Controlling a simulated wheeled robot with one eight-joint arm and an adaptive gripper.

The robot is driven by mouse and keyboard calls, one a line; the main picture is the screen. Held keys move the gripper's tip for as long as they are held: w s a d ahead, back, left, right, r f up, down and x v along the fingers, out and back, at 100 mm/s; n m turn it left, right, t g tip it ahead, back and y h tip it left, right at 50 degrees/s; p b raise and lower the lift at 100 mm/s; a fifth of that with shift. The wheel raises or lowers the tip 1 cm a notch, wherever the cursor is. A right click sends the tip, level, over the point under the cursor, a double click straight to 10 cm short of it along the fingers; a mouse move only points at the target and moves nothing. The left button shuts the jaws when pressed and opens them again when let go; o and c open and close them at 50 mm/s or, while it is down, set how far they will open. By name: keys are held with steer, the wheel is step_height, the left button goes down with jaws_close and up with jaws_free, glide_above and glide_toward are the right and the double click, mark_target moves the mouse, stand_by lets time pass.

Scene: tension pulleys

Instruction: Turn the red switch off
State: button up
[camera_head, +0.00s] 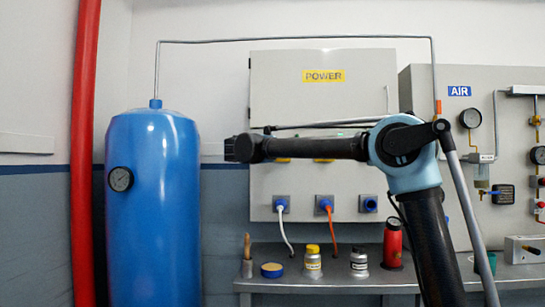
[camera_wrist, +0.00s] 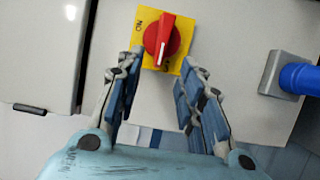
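The red switch (camera_wrist: 162,42) is a round rotary knob with a raised grip on a yellow plate (camera_wrist: 147,16). A white mark runs along its grip, nearly upright in the wrist view, tilted slightly right at the top. "ON" is printed at the plate's left; lettering near the lower edge is partly hidden. My gripper (camera_wrist: 162,58) is open, its blue-padded fingers apart below and to either side of the knob, with no visible grip on it. In the head view my arm crosses the POWER box (camera_head: 275,88); the red knob cannot be made out there.
A grey socket with a blue plug (camera_wrist: 299,79) is to the right in the wrist view. In the head view, a blue tank (camera_head: 155,215) stands left, and a bench (camera_head: 310,279) below holds bottles and a red canister (camera_head: 392,243). The AIR panel (camera_head: 475,88) is at right.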

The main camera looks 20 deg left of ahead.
steer(key=s+a, duration=0.1)
steer(key=s, duration=0.7)
steer(key=shift+a, duration=0.15)
steer(key=shift+f, duration=0.1)
